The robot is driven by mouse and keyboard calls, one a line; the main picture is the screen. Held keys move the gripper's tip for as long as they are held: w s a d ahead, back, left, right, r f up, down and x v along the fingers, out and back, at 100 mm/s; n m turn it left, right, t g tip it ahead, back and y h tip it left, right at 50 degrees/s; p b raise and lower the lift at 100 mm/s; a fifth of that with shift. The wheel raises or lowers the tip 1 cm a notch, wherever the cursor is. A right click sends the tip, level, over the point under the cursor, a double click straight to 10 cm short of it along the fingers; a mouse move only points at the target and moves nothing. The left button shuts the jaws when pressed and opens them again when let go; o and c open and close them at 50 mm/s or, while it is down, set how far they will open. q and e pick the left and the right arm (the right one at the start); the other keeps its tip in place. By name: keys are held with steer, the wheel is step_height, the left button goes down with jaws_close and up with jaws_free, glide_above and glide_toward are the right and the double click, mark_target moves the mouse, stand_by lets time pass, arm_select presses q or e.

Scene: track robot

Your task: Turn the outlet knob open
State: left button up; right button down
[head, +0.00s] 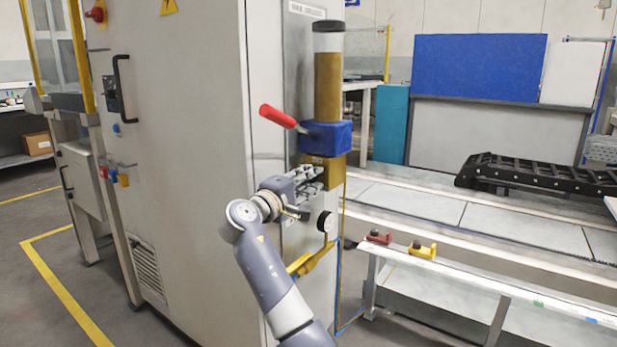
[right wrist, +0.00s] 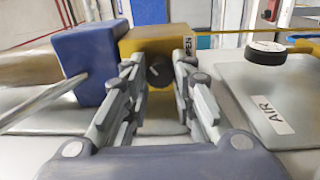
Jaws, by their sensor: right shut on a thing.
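The outlet knob (right wrist: 159,73) is a small dark round knob on the face of a brass-coloured block (right wrist: 152,42) in the right wrist view. The block also shows below the blue valve body in the head view (head: 334,180). My right gripper (right wrist: 159,82) is shut on the knob, with one finger on each side of it. In the head view the right gripper (head: 318,177) reaches the block from the left and hides the knob. How far the knob is turned cannot be told. My left gripper is not in view.
Above the block are a blue valve body (head: 328,137) with a red-handled lever (head: 277,116) and a brown-filled clear column (head: 328,85). A round gauge (head: 327,221) sits below. A grey cabinet (head: 190,120) stands left; a conveyor bench (head: 450,215) runs right.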

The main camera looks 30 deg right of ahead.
steer(key=shift+f+m+b, duration=0.15)
steer(key=shift+m+b, duration=0.5)
steer(key=shift+m, duration=2.55)
steer(key=c, duration=1.3)
jaws_free()
steer(key=shift+a, duration=0.15)
steer(key=v, duration=1.1)
steer(key=shift+a+g, duration=0.3)
steer(key=shift+a, duration=0.15)
